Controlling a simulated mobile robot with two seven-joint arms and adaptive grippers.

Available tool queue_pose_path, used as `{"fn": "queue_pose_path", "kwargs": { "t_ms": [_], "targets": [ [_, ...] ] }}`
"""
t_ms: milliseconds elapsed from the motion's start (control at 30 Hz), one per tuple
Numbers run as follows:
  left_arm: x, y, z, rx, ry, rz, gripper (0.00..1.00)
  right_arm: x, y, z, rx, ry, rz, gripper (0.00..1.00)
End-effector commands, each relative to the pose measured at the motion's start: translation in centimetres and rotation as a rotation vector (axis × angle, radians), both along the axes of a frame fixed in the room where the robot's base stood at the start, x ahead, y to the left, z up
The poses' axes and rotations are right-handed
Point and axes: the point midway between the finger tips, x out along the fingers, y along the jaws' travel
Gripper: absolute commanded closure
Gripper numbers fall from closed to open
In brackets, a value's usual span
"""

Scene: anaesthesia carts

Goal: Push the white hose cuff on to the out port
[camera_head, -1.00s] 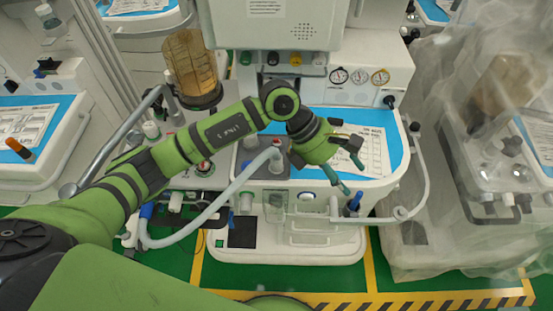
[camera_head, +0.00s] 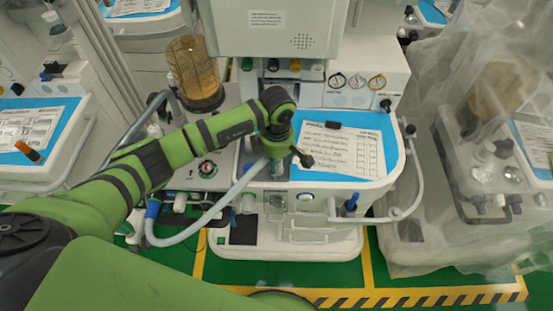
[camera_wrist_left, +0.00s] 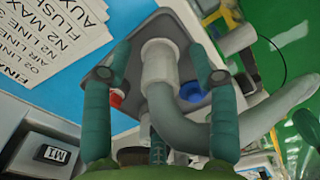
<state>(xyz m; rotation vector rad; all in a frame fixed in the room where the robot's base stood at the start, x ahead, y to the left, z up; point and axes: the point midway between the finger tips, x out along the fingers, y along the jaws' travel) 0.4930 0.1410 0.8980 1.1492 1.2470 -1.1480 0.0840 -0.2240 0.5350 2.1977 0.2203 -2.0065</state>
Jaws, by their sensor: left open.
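The white hose cuff (camera_wrist_left: 160,62) is a pale sleeve on the end of the grey hose (camera_wrist_left: 190,130). In the left wrist view it stands between the two teal fingers of my left gripper (camera_wrist_left: 157,75), which is open with a gap on each side of the cuff. In the head view my left gripper (camera_head: 262,172) points down over the grey tray area, and the hose (camera_head: 205,218) runs from beneath it down to the left. My gripper hides the cuff in the head view. I cannot make out the out port or whether the cuff sits on it. My right gripper is not in view.
A printed sheet (camera_head: 340,150) lies on the blue worktop to the right. An amber canister (camera_head: 194,70) stands at the left behind my arm. Gauges (camera_head: 357,81) are on the panel behind. A plastic-covered cart (camera_head: 480,190) stands at the right.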

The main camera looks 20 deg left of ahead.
Motion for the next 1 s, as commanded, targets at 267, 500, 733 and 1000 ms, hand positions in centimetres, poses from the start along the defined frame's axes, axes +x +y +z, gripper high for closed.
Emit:
{"fn": "queue_pose_path", "kwargs": {
  "t_ms": [267, 500, 733, 1000],
  "targets": [
    [0.0, 0.0, -0.1, -0.001, 0.000, 0.000, 0.77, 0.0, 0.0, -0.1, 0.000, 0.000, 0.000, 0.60],
    [0.0, 0.0, -0.1, -0.001, 0.000, 0.001, 0.96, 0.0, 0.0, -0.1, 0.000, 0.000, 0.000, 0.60],
    [0.0, 0.0, 0.1, -0.001, 0.000, 0.001, 0.97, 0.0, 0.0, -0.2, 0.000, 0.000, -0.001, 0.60],
    [0.2, 0.0, 2.8, -0.001, -0.006, 0.000, 0.97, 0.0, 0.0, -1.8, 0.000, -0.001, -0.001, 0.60]
  ]
}}
